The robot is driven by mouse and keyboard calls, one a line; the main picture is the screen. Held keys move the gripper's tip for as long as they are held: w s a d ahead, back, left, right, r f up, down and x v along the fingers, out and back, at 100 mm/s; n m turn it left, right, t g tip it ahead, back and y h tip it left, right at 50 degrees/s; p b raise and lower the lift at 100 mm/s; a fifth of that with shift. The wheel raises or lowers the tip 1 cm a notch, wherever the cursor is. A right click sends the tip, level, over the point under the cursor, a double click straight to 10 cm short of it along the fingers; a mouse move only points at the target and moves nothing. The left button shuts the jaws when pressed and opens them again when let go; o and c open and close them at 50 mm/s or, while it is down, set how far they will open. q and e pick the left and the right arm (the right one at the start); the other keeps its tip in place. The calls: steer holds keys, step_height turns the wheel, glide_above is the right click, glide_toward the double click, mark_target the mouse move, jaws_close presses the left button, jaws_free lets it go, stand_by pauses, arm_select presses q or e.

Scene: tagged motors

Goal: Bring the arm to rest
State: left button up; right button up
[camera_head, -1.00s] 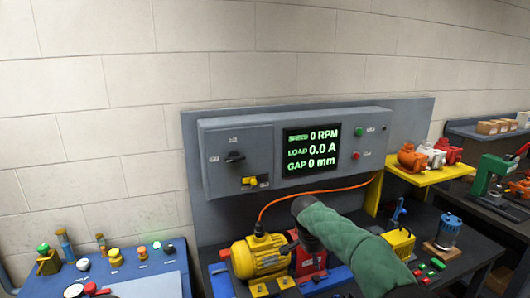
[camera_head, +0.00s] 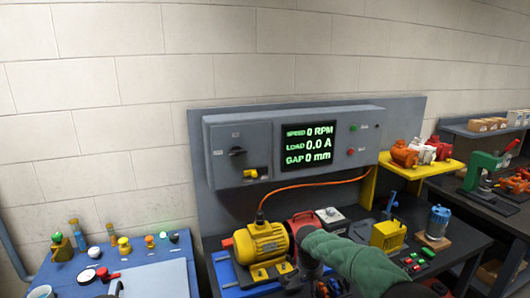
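My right arm, in a green sleeve, comes in from the lower right. Its dark gripper (camera_head: 312,265) is in front of the red machine part (camera_head: 301,222), just right of the yellow motor (camera_head: 262,243). Its fingers are largely hidden or too dark to tell, and I see nothing held. The yellow motor sits on the bench, with an orange cable rising from it to the grey control panel (camera_head: 223,150). The panel screen (camera_head: 308,143) reads 0 RPM, 0.0 A and 0 mm.
A blue table (camera_head: 62,278) with knobs and a red-handled tool (camera_head: 106,276) is at left. A yellow block (camera_head: 388,235) and a blue motor (camera_head: 438,220) stand right of my arm. A yellow shelf (camera_head: 420,172) holds several motors. A green press (camera_head: 485,172) is farther right.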

steer(key=s+a+f+n+g+y, duration=0.1)
steer(key=s+f, duration=0.4)
steer(key=f, duration=0.3)
steer(key=s+a+f+n+y, duration=0.1)
steer(key=s+f+y, duration=0.1)
steer(key=s+f, duration=0.35)
steer(key=s+a+f+n+g+y, duration=0.1)
steer(key=s+f, duration=0.3)
steer(key=f, duration=0.6)
steer(key=s+f+y, duration=0.1)
steer(key=s+f, duration=0.3)
steer(key=s, duration=0.8)
steer(key=s+f+y, duration=0.1)
steer(key=s+f, duration=0.3)
steer(key=s, duration=0.8)
step_height(320, 180, down, 9)
steer(key=w+a+n+b, duration=0.1)
steer(key=a+b, duration=0.1)
steer(key=b, duration=0.8)
steer(key=shift+a, duration=0.15)
steer(key=shift+r, duration=0.15)
